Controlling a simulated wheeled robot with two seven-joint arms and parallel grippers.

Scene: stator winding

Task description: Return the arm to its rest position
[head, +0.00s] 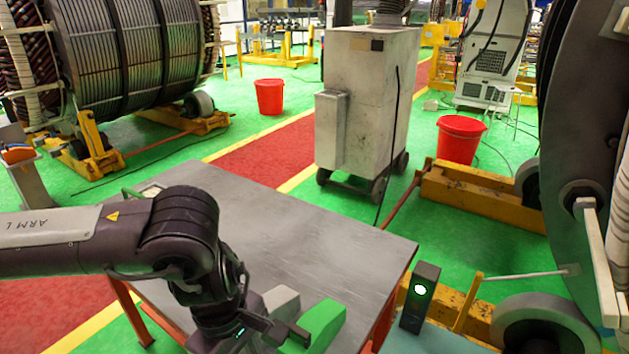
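My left arm (95,240), dark with a grey cover marked "ARM L", comes in from the left and bends down over the near part of the metal table. My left gripper (268,333) is low in the head view, close beside a green block (323,322) and a grey-white block (281,301). The lower part of the gripper is cut off by the picture edge, so I cannot tell whether its fingers are open or whether it touches the blocks. My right arm and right gripper are not in view.
A wheeled grey cabinet (368,100) stands behind. Large coil machinery (130,50) is at the left, and a large dark wheel (580,120) at the right.

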